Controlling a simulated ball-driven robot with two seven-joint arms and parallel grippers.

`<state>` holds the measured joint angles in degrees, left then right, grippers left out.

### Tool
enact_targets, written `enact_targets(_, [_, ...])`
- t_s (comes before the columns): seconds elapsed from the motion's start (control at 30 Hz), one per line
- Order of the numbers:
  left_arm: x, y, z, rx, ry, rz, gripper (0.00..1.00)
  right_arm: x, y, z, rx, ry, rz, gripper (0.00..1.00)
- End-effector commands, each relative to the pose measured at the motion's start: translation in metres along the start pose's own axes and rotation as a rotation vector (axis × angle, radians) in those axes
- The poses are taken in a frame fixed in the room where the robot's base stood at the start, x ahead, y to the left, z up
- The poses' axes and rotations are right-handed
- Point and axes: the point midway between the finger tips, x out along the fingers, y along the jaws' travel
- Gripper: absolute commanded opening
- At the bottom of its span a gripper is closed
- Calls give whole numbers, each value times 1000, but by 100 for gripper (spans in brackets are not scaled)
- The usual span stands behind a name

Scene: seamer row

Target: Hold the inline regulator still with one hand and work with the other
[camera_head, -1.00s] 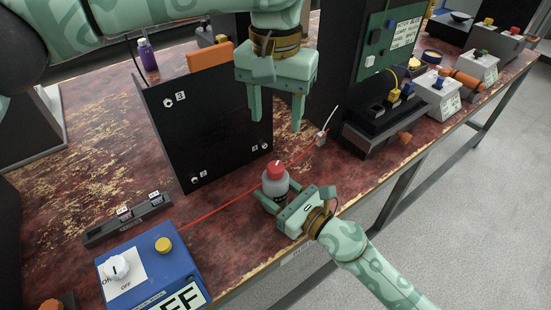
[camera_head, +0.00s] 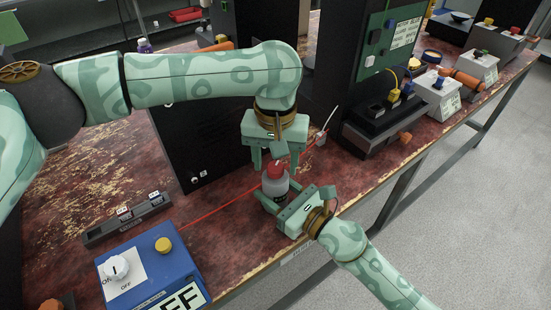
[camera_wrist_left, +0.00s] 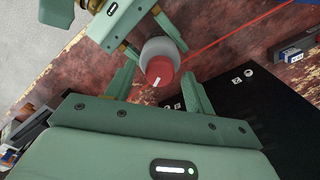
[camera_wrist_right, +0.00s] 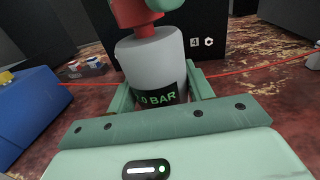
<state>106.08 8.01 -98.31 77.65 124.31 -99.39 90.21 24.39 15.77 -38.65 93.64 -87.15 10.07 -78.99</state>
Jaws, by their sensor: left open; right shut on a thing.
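The inline regulator has a grey body (camera_head: 276,190) with a red knob (camera_head: 274,171) on top and stands upright near the table's front edge. Its dark label with green text ending in "BAR" shows in the right wrist view (camera_wrist_right: 158,92). My right gripper (camera_head: 277,198) is shut around the grey body from the front right. My left gripper (camera_head: 274,163) points down over the regulator, open, with its fingers on either side of the red knob. In the left wrist view the knob (camera_wrist_left: 160,70) sits between the fingers, with gaps visible.
A thin red line (camera_head: 215,212) runs along the table past the regulator. A blue box (camera_head: 165,268) with a white dial and yellow button stands at the front left. A black panel (camera_head: 205,150) stands behind, and a dark unit (camera_head: 375,140) to the right.

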Motion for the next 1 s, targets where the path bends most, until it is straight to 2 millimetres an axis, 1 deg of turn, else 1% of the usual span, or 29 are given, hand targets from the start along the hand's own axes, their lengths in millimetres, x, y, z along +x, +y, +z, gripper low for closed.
enact_targets(0.2, [1,0,0,0,0,0,54,0,0,0,0,0,0,25])
enact_targets(0.23, [0,0,0,0,0,0,51,0,0,0,0,0,0,25])
enact_targets(0.27, [0,0,0,0,0,0,42,0,0,0,0,0,0,25])
enact_targets(0.3, [0,0,0,0,0,0,31,0,0,0,0,0,0,25])
enact_targets(0.37, [0,0,0,0,0,0,15,0,0,0,0,0,0,25])
enact_targets(0.4, [0,0,0,0,0,0,9,0,0,0,0,0,0,25])
enact_targets(0.73, [0,0,0,31,0,1,8,0,0,0,0,0,0,25])
enact_targets(0.87, [0,0,0,88,0,2,8,0,0,0,0,0,0,25])
enact_targets(1.0, [0,0,0,183,0,2,8,0,0,0,0,1,0,25])
